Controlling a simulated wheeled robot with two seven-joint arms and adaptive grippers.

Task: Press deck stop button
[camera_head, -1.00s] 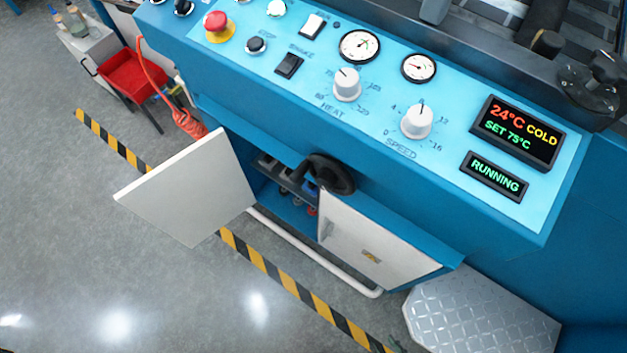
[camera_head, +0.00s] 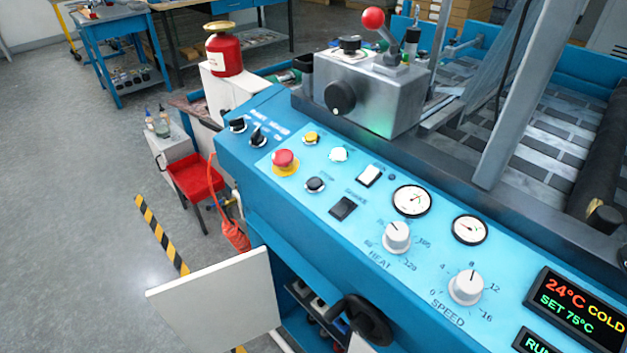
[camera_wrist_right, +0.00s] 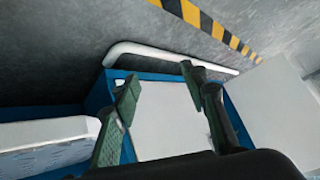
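The blue control panel (camera_head: 375,262) runs along the machine's front in the head view. A black round button (camera_head: 316,185) sits on it beside small printing that is hard to read, perhaps STOP. A red mushroom button (camera_head: 284,160) on a yellow base is to its upper left. A white button (camera_head: 338,154) and a yellow button (camera_head: 311,137) are above it. My right gripper (camera_wrist_right: 160,76) shows only in the right wrist view, open and empty, with its fingers apart over a pale door panel (camera_wrist_right: 165,120), away from the buttons. My left gripper is not in view.
An open white cabinet door (camera_head: 220,302) and a black handwheel (camera_head: 362,320) stand out below the panel. A grey box (camera_head: 370,92) with a red-knobbed lever rises behind it. A red bin (camera_head: 196,178) is at the left. A white rail (camera_wrist_right: 150,50) shows in the wrist view.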

